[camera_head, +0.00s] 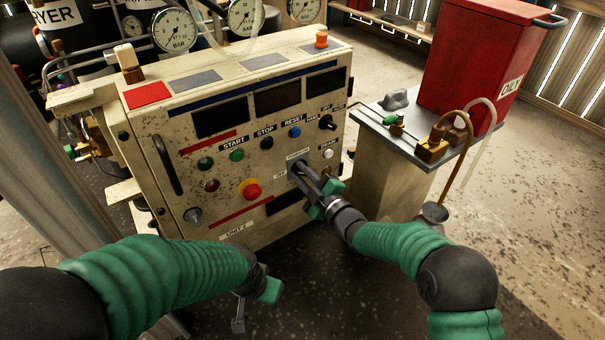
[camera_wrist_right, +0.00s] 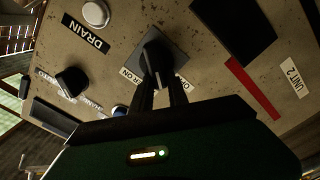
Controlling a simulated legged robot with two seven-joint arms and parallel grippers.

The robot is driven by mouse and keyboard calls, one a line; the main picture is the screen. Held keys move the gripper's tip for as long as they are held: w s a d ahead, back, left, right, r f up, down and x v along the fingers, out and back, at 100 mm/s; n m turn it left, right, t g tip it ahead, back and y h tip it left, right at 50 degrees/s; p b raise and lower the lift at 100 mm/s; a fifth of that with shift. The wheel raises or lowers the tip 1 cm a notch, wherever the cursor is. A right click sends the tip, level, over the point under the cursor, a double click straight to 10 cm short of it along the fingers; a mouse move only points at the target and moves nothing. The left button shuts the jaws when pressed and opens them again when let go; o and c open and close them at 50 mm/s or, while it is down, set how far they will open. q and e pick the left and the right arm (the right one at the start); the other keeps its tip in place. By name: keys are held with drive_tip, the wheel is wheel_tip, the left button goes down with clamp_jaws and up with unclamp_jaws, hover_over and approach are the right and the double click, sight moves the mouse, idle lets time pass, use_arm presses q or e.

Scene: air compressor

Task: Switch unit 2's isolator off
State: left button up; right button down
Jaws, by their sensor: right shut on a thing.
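The isolator, a black rotary knob on a dark square plate (camera_wrist_right: 172,58), is on the front panel of the beige unit (camera_head: 225,120). My right gripper (camera_head: 300,172) reaches the panel with its fingers shut on the knob. In the right wrist view the two dark fingers (camera_wrist_right: 163,92) meet the knob (camera_wrist_right: 155,45), and ON and OFF labels lie partly behind them. The knob's exact angle is hard to tell. A UNIT 2 label (camera_wrist_right: 292,78) is on the same panel. My left gripper (camera_head: 256,296) hangs low before the panel, away from the controls; its opening is unclear.
A red emergency button (camera_head: 252,191), coloured push buttons and a black selector (camera_head: 327,122) share the panel. A handle (camera_head: 167,165) projects at its left.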

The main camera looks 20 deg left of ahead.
drive_tip(key=shift+s+a+f+n+b, duration=0.1)
drive_tip(key=shift+f+n+b, duration=0.3)
drive_tip(key=shift+n, duration=0.85)
drive_tip(key=shift+s+a+f+n+b, duration=0.2)
drive_tip(key=shift+n+b, duration=0.25)
drive_tip(key=shift+n, duration=0.75)
drive_tip(key=shift+s+f+n+b, duration=0.1)
drive_tip(key=shift+f+n+b, duration=0.3)
drive_tip(key=shift+n, duration=0.85)
drive_tip(key=shift+f, duration=0.1)
drive_tip(key=c, duration=1.3)
unclamp_jaws()
drive_tip(key=shift+w+r, duration=0.1)
drive_tip(key=shift+r, duration=0.1)
drive_tip(key=shift+d, duration=0.1)
drive_tip(key=p+v, duration=0.7)
drive_tip(key=v, duration=0.9)
drive_tip(key=shift+s+d+f+p, duration=0.1)
drive_tip(key=shift+s+d+p, duration=0.2)
drive_tip(key=shift+p, duration=0.05)
